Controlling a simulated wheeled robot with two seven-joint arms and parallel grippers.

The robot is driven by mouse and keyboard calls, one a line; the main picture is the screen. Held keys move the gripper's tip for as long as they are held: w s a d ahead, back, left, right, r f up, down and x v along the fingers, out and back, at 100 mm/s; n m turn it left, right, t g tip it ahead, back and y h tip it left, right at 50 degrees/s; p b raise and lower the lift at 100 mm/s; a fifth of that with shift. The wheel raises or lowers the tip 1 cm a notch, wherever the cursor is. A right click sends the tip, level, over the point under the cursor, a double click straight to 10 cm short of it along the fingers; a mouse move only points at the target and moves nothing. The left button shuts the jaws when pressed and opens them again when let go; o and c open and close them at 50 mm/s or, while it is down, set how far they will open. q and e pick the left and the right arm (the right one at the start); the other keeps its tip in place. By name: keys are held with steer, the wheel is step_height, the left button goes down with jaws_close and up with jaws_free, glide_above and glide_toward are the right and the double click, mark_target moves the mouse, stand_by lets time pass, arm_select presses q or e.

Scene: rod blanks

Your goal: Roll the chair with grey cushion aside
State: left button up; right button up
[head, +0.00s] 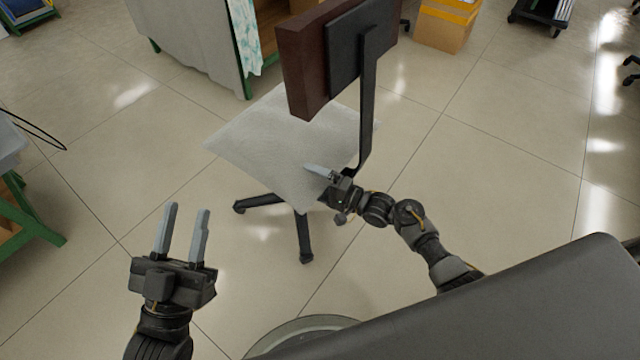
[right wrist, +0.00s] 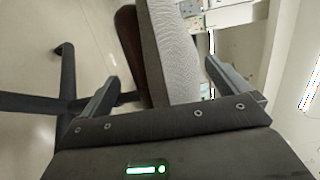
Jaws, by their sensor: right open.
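The chair has a grey cushion (head: 260,140), a dark red-brown backrest (head: 302,65) on a black bracket, and a black wheeled base (head: 304,235). It stands on the floor in the middle of the head view. My right gripper (head: 319,172) is at the cushion's near right edge, beside the bracket. In the right wrist view the jaws of my right gripper (right wrist: 161,72) are apart, with the cushion edge (right wrist: 172,55) between them; I cannot tell whether they touch it. My left gripper (head: 187,211) is open and empty above the floor, left of the chair.
A cloth-draped table (head: 185,35) with green legs stands behind the chair. A green-legged bench (head: 30,225) is at the left edge. A cardboard box (head: 443,28) and a dark trolley (head: 541,14) are at the back. Floor at left and right of the chair is clear.

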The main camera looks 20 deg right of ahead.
mark_target(325, 187)
steer(key=p+v, duration=0.1)
steer(key=v, duration=0.4)
steer(key=shift+s+d+r+p, duration=0.1)
steer(key=shift+d+p, duration=0.05)
steer(key=shift+p, duration=0.15)
arm_select(q)
step_height(325, 187, down, 6)
steer(key=w+g+y, duration=0.1)
steer(key=g+y, duration=0.1)
steer(key=g, duration=0.2)
steer(key=shift+g+y+p, duration=0.3)
steer(key=shift+y+p, duration=0.1)
steer(key=shift+p, duration=0.05)
arm_select(e)
steer(key=shift+v, duration=2.75)
arm_select(q)
steer(key=shift+w+d, duration=0.1)
